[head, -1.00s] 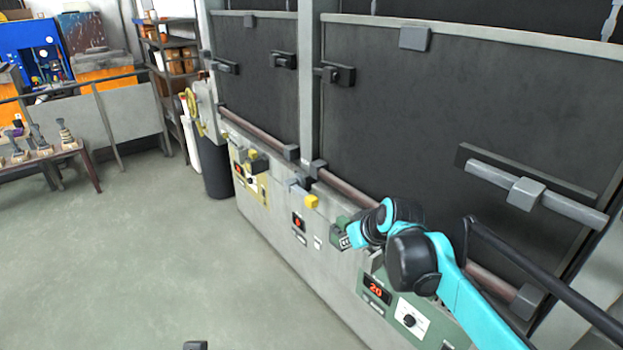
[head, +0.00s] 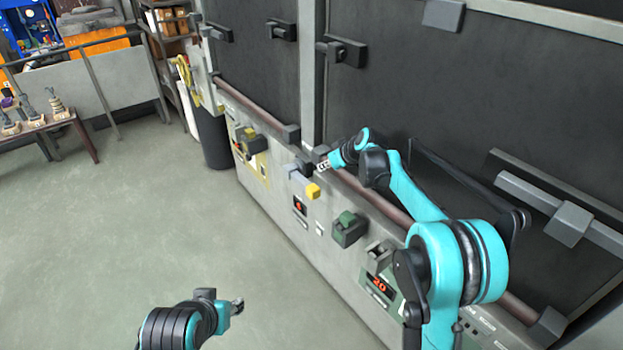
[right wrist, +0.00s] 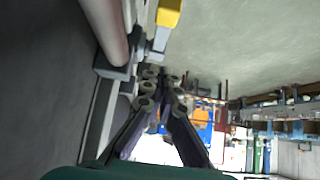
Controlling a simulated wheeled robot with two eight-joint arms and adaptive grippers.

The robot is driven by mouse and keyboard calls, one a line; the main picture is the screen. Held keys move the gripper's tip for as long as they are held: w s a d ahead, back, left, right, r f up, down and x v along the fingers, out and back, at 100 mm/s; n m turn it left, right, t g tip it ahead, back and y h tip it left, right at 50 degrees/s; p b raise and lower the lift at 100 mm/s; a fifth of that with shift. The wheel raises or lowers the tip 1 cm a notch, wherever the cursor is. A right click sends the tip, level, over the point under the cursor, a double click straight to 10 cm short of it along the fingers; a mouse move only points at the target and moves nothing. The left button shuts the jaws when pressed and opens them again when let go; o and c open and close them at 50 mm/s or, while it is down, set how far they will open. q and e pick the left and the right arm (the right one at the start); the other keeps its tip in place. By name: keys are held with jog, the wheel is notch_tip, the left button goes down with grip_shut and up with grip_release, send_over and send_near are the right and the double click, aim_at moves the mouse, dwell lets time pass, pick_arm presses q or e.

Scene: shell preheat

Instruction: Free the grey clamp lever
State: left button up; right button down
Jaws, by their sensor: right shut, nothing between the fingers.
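My right gripper (head: 322,165) is shut and empty, beside a small grey lever piece (head: 298,181) with a yellow block (head: 313,191) on the oven's front ledge. In the right wrist view the shut fingers (right wrist: 168,82) point past this grey piece (right wrist: 158,42) and its yellow block (right wrist: 170,12), with a gap visible. Another grey clamp-like part (head: 380,254) stands above the lit "20" panel, right of a green-topped block (head: 349,228). I cannot tell which grey part is the clamp lever. My left gripper (head: 237,305) is low in the head view, over the floor, its opening unclear.
Large dark oven doors (head: 440,110) rise behind my right arm. A reddish-brown rod (head: 375,200) runs along their foot, close to the gripper. A yellow-panelled control (head: 250,150) is farther left. A table with tools (head: 40,122) stands far left. The floor (head: 150,210) between is clear.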

jog(key=b, duration=0.2)
send_over(313, 189)
jog(key=w, duration=0.1)
jog(key=f, duration=0.7)
jog(key=shift+w+a+f, duration=0.1)
jog(key=shift+a+f, duration=0.1)
jog(key=shift+a, duration=0.2)
notch_tip(313, 189, down, 2)
jog(key=shift+f, duration=0.2)
jog(key=shift+f+b, duration=0.35)
jog(key=shift+f, duration=0.3)
jog(key=shift+d, duration=0.1)
jog(key=f+b, duration=0.1)
jog(key=f, duration=0.1)
jog(key=f+b, duration=0.1)
jog(key=f, duration=0.1)
jog(key=shift+s+d, duration=0.2)
jog(key=shift+s, duration=0.2)
jog(key=shift+r, duration=0.25)
